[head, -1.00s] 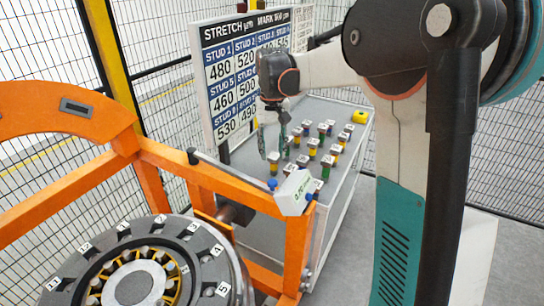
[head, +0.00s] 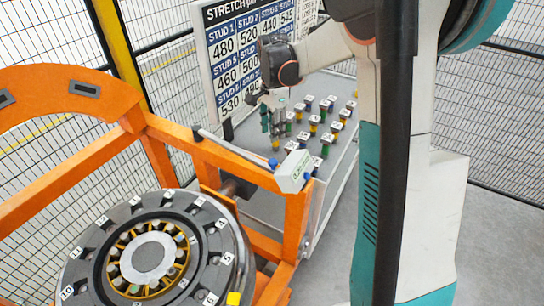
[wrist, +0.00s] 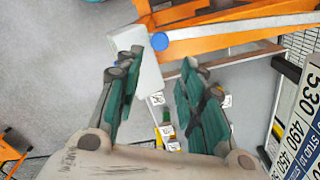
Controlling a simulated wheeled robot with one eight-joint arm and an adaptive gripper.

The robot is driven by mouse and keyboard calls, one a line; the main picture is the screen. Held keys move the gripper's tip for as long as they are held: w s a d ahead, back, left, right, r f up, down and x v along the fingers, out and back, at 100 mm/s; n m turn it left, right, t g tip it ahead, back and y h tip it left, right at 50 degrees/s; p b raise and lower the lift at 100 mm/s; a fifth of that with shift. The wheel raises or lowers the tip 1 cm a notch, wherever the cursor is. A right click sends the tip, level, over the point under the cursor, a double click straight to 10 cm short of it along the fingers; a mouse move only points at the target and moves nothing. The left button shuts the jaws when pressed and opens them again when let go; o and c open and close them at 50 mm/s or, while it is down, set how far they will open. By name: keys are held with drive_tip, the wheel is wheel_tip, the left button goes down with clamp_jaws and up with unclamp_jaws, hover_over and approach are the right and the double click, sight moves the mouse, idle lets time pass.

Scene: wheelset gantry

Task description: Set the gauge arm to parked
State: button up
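The gauge arm is a thin bar (head: 235,148) with a white box (head: 294,171) at its right end. It slopes along the orange frame's upper rail, and a blue knob (head: 274,163) shows beside the box. In the wrist view the white box (wrist: 148,72) and a blue knob (wrist: 160,41) appear near the left finger. My gripper (head: 273,128) is above the stud table, behind the rail and the box in the head view. In the wrist view my gripper (wrist: 160,66) has its two teal fingers wide apart. I cannot tell whether the left finger touches the box.
The orange frame (head: 160,128) stands beside a numbered dark ring (head: 232,245). A grey table (head: 338,158) holds several coloured, numbered studs. A stretch board (head: 213,45) stands behind, with mesh fencing around. Grey floor is clear at the right.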

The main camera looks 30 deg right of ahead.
sight(273, 161)
wheel_tip(273, 161, down, 13)
drive_tip(key=shift+r, duration=0.1)
idle(0.3)
drive_tip(key=shift+c, duration=0.6)
